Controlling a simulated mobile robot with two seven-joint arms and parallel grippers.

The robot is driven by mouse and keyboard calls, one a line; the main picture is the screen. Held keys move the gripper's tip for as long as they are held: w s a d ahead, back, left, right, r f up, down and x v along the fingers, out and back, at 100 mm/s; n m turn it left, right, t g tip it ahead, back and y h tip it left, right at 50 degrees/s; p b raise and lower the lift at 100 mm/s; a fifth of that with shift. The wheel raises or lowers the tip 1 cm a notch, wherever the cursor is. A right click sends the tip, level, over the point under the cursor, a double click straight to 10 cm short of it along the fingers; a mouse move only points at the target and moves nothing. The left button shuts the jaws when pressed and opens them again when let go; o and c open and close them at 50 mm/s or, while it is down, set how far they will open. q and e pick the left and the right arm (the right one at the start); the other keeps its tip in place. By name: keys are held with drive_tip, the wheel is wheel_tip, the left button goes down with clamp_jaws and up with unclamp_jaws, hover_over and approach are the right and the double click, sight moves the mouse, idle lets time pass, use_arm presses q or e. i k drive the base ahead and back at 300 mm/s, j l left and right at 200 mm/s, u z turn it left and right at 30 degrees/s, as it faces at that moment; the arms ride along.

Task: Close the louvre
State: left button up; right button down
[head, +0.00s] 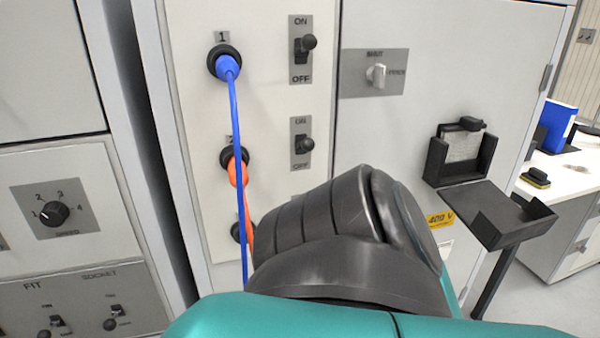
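I cannot make out a louvre in the head view. Neither of my grippers shows. A teal and dark grey part of my own arm fills the bottom middle and hides the lower part of the cabinet (270,120) behind it.
A blue plug (228,67) and an orange plug (237,172) sit in the cabinet's sockets, their cables hanging down. Two toggle switches (304,45) and a rotary switch (377,74) are beside them. A black holder (437,160) and black tray (490,236) stand right. A white counter (570,180) is beyond.

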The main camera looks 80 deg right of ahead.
sight(496, 220)
drive_tip(key=z, duration=3.55)
